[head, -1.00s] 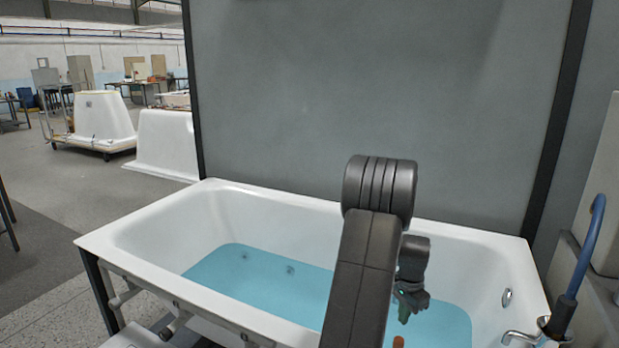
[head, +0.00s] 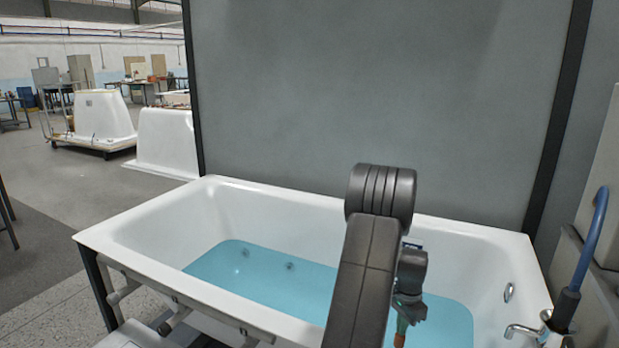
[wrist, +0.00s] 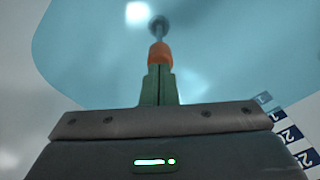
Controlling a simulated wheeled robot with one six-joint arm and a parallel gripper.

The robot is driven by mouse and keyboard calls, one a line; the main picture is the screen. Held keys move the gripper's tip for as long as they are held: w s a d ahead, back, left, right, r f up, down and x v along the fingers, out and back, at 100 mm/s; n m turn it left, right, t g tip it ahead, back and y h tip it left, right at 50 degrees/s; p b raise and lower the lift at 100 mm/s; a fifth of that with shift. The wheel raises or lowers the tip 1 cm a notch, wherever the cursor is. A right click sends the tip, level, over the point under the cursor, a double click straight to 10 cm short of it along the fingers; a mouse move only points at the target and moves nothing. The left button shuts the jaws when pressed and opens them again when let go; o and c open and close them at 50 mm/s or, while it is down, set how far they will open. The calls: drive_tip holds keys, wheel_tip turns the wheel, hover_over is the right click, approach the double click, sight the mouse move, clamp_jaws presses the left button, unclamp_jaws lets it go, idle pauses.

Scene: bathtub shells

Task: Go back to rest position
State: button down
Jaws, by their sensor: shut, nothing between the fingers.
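My gripper (head: 402,332) shows in the head view over the near right part of the bathtub (head: 125,229), partly behind my arm. Its green fingers also show in the wrist view (wrist: 159,88), pressed together with nothing between them. Just past the fingertips in the wrist view is an orange piece (wrist: 159,53) with a grey stem and round end beyond it. The orange piece also shows at the bottom edge of the head view (head: 399,340). I cannot tell whether the fingertips touch it.
Blue water (head: 262,282) lies in the white tub. A tap (head: 523,331) and a blue curved handle (head: 592,240) stand at the right. A grey panel (head: 370,90) rises behind. A numbered strip (wrist: 288,135) shows at right in the wrist view. Open floor lies left.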

wheel_tip(320, 180, up, 16)
drive_tip(key=p, duration=0.3)
wheel_tip(320, 180, down, 17)
drive_tip(key=b, duration=0.4)
drive_tip(key=shift+r, duration=0.1)
drive_tip(key=shift+m+y, duration=0.4)
drive_tip(key=r+p, duration=0.1)
drive_tip(key=r, duration=0.1)
drive_tip(key=r+p, duration=0.2)
drive_tip(key=s+r+p, duration=0.1)
drive_tip(key=r+p, duration=0.1)
drive_tip(key=r, duration=0.1)
drive_tip(key=shift+a, duration=0.15)
drive_tip(key=s+a+r+m+t+y+p, duration=0.2)
drive_tip(key=a+r+m+y+p, duration=0.2)
drive_tip(key=m+y, duration=0.3)
drive_tip(key=shift+a+r+t+y+p, duration=0.4)
drive_tip(key=shift+a+y+p, duration=0.25)
drive_tip(key=shift+p, duration=0.2)
drive_tip(key=shift+f, duration=0.1)
